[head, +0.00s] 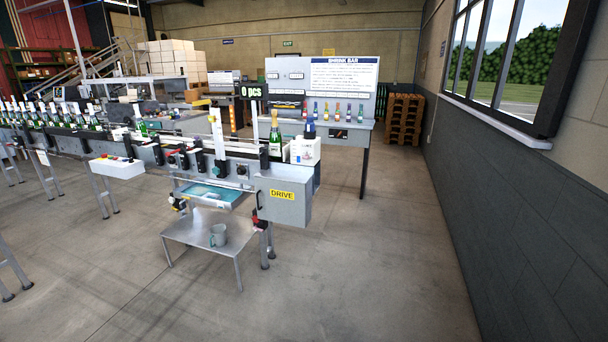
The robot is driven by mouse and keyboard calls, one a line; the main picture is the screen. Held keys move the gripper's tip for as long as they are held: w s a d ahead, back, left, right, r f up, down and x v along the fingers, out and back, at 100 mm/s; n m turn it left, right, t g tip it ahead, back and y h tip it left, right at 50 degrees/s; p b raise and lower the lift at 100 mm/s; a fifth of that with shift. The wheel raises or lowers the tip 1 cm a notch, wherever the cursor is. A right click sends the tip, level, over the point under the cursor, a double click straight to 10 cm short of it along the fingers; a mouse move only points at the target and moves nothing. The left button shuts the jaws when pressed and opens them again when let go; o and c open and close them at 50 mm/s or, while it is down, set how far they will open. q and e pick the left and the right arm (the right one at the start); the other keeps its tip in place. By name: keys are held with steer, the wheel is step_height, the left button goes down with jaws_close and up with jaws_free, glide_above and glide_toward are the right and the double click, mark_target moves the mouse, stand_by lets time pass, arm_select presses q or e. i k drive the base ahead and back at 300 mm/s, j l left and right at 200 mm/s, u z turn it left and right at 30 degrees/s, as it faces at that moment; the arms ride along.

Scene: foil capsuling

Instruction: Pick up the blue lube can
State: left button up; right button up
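A small dark blue container (310,130), which looks like the blue lube can, shows just above a white box (305,151) at the right end of the bottling line. I cannot tell whether it stands on the box or behind it. It appears upright. Neither of my grippers is in view.
The grey drive housing (284,202) ends the conveyor, with a green bottle (275,134) above it. A low metal table (196,236) with a grey mug (218,235) stands in front. The shrink bar bench (345,132) with several coloured bottles is behind. The floor (380,260) at right is clear.

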mark_target(310, 124)
steer(key=i+j, duration=0.15)
steer(key=i, duration=0.35)
steer(key=i+j+z, duration=0.1)
steer(key=i, duration=0.35)
steer(key=j, duration=0.1)
